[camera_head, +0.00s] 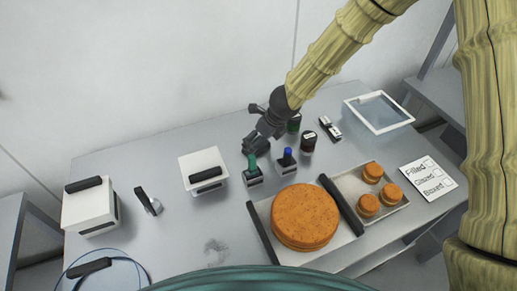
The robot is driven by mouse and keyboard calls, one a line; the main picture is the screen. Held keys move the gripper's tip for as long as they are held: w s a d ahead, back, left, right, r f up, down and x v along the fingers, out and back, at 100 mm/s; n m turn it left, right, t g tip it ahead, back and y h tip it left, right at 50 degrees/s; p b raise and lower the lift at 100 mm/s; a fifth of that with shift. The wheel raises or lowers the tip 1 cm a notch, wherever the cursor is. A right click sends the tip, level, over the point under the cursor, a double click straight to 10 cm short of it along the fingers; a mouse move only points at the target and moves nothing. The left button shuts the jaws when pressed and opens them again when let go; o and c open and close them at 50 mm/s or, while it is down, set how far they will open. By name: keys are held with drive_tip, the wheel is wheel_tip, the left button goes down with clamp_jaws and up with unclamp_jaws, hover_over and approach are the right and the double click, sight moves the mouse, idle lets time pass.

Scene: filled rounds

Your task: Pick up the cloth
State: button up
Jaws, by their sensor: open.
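I cannot make out a cloth anywhere in the camera_head view; it may be hidden or out of frame. My gripper (256,147) is dark grey and reaches down over the back middle of the table (155,165). It is open, and nothing shows between its fingers. Just below its fingertips is a green-handled stamp-like item (252,171); I cannot tell whether they touch. A dark smudge (215,251) marks the tabletop at the front.
Left of my gripper stand white boxes with black handles (198,161) (87,209). Trays hold a large orange round (305,216) and small ones (373,172). A clear bin (405,124) stands back right.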

drive_tip(key=shift+a+f, duration=0.2)
drive_tip(key=shift+a, duration=0.15)
drive_tip(key=f, duration=0.1)
drive_tip(key=w+f, duration=0.1)
drive_tip(key=f, duration=0.1)
drive_tip(key=shift+w+a+f, duration=0.1)
drive_tip(key=shift+w+f, duration=0.1)
drive_tip(key=shift+f, duration=0.05)
drive_tip(key=shift+w+a+f, duration=0.1)
drive_tip(key=shift+w+f, duration=0.05)
drive_tip(key=shift+f, duration=0.15)
drive_tip(key=shift+a+f, duration=0.15)
drive_tip(key=shift+a, duration=0.15)
drive_tip(key=shift+d, duration=0.1)
drive_tip(key=shift+c, duration=1)
drive_tip(key=c, duration=0.7)
drive_tip(key=shift+c, duration=0.2)
